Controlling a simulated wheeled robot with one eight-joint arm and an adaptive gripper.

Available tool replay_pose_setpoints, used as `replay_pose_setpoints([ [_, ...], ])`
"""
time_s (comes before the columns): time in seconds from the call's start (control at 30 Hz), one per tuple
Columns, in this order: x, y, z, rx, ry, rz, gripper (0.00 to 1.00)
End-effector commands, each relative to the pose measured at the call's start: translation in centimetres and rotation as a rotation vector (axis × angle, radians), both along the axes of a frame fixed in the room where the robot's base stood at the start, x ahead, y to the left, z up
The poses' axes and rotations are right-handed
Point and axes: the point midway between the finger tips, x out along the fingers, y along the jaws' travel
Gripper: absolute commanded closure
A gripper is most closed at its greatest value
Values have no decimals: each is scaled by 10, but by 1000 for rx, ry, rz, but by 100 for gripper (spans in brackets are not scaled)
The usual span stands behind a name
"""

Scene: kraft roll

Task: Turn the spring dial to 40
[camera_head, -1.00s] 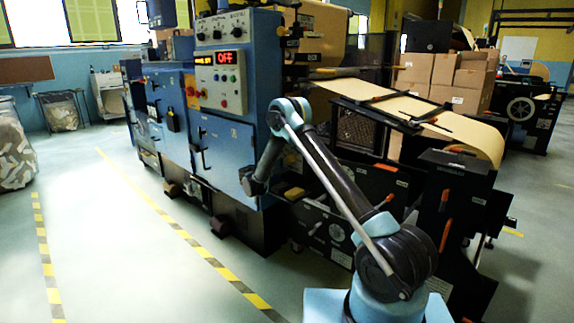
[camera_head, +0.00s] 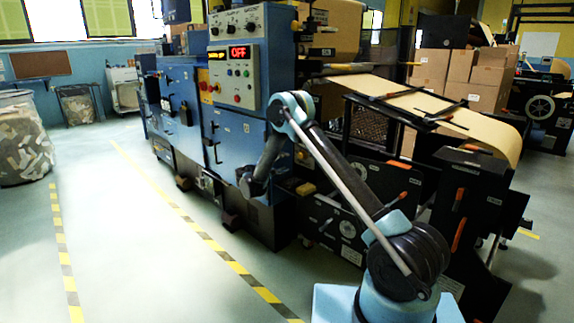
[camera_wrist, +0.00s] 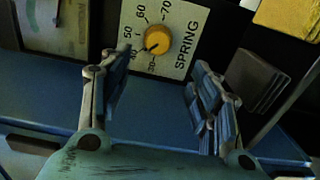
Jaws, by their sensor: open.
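The spring dial (camera_wrist: 157,40) is a round orange-yellow knob on a pale plate (camera_wrist: 180,22) marked SPRING, at the top middle of the wrist view. Numbers up to 70 curve around its left and upper side. A dark mark on the knob points to the lower left, toward the low numbers; the exact reading is too small to tell. My gripper (camera_wrist: 160,70) is open and empty. Its two fingers are spread left and right below the dial, apart from it. In the head view the dial cannot be made out.
A blue machine (camera_head: 232,150) with a control panel (camera_head: 234,76) reading OFF stands beside my arm. Kraft paper (camera_head: 440,112) runs over black frames at right. In the wrist view, a yellow block (camera_wrist: 285,18) is at upper right.

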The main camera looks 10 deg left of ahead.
Motion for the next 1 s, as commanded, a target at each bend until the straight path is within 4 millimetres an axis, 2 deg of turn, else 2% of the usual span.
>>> replay_pose_setpoints([
  [0.17, -33, 26, 1, -48, 36, 5, 43],
  [0.27, -39, 29, 1, -65, 48, 1, 43],
  [0.47, -19, 13, 1, -64, 49, -1, 43],
  [1.0, 56, -46, 1, -64, 48, -1, 43],
])
